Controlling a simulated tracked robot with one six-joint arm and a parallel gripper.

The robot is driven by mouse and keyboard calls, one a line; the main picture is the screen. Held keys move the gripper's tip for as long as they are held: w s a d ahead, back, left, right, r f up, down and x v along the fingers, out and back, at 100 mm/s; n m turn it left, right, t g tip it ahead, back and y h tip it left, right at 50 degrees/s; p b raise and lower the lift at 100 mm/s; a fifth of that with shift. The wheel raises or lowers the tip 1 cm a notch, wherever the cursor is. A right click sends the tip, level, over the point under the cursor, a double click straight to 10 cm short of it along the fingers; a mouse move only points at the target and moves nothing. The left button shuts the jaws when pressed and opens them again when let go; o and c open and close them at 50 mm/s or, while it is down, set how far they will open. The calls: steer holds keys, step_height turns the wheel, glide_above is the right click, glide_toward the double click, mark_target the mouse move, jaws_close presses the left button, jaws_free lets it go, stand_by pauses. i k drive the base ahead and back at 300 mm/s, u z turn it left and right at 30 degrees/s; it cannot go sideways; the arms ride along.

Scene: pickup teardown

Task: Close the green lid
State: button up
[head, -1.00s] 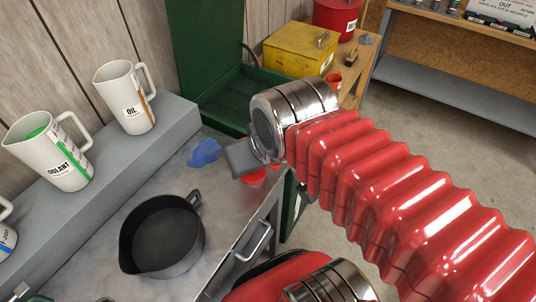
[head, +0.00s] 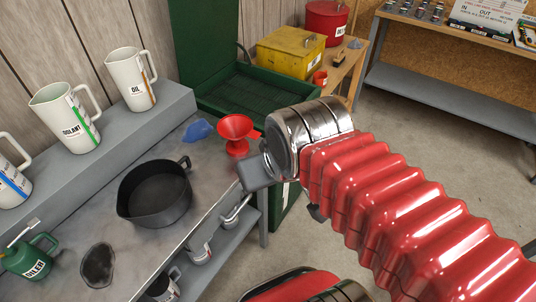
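The green lid (head: 206,38) stands raised and upright against the wall, at the back of a dark green open bin (head: 262,88). The bin's inside shows a dark, grid-like floor. A thin green stay shows at the lid's right side. My gripper (head: 256,172) is at the end of my red arm, in front of the bin and over the right edge of the bench. Only a grey block-like part of it shows, so its fingers cannot be made out. It is apart from the lid.
A red funnel (head: 237,134) and blue rag (head: 198,131) lie near my gripper on the bench. A black pan (head: 155,195) and white jugs (head: 130,79) are left. A yellow box (head: 291,52) and red can (head: 331,22) stand right of the bin. Floor at right is clear.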

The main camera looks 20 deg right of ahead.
mark_target(205, 34)
steer(key=k, duration=0.5)
steer(key=z, duration=0.45)
steer(key=i, duration=1)
steer(key=u, duration=1.65)
